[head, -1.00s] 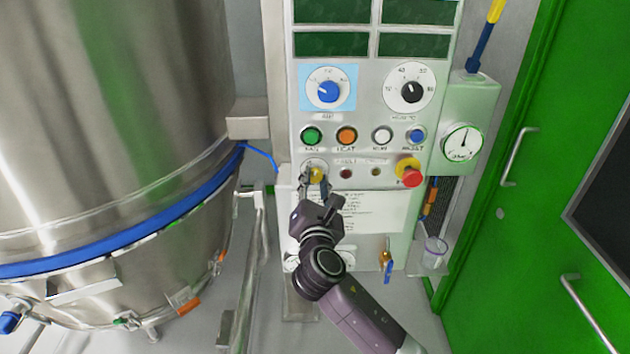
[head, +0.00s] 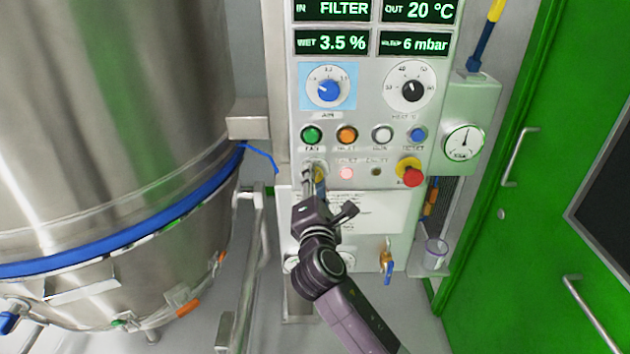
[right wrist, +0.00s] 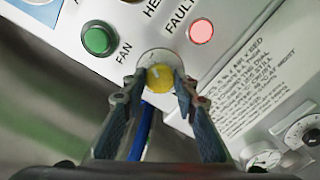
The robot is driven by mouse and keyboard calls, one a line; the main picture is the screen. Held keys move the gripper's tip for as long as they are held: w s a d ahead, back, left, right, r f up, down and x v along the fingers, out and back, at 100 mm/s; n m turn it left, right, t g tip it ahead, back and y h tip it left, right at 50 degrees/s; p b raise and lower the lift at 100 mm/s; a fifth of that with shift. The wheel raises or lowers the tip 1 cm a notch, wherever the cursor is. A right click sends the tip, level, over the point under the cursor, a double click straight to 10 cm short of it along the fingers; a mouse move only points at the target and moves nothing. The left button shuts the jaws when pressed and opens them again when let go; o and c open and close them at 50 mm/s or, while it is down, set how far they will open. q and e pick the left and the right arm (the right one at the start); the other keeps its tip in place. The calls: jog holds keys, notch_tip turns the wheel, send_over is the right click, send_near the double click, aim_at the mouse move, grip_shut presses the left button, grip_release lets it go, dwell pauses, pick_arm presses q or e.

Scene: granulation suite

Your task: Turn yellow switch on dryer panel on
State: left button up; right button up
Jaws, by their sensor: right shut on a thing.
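The dryer panel (head: 375,120) stands in the middle of the head view, with its displays lit. The yellow switch (head: 321,183) is at the panel's lower left, below the green FAN button. My right gripper (head: 316,178) is shut on it and partly hides it. In the right wrist view the yellow switch (right wrist: 160,76) is a round knob with a pale mark line, between the two fingertips of my right gripper (right wrist: 159,88). A red FAULT lamp (right wrist: 201,30) glows next to it. My left gripper is not in view.
A red emergency button (head: 411,175) with a yellow collar sticks out right of the lamps. Blue (head: 327,90) and black (head: 411,90) dials sit above the buttons. A large steel vessel (head: 110,130) stands left, a green door (head: 545,200) right.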

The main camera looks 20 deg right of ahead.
jog(key=shift+f, duration=0.1)
jog(key=o, duration=1.2)
jog(key=shift+c, duration=0.2)
jog(key=v, duration=1.2)
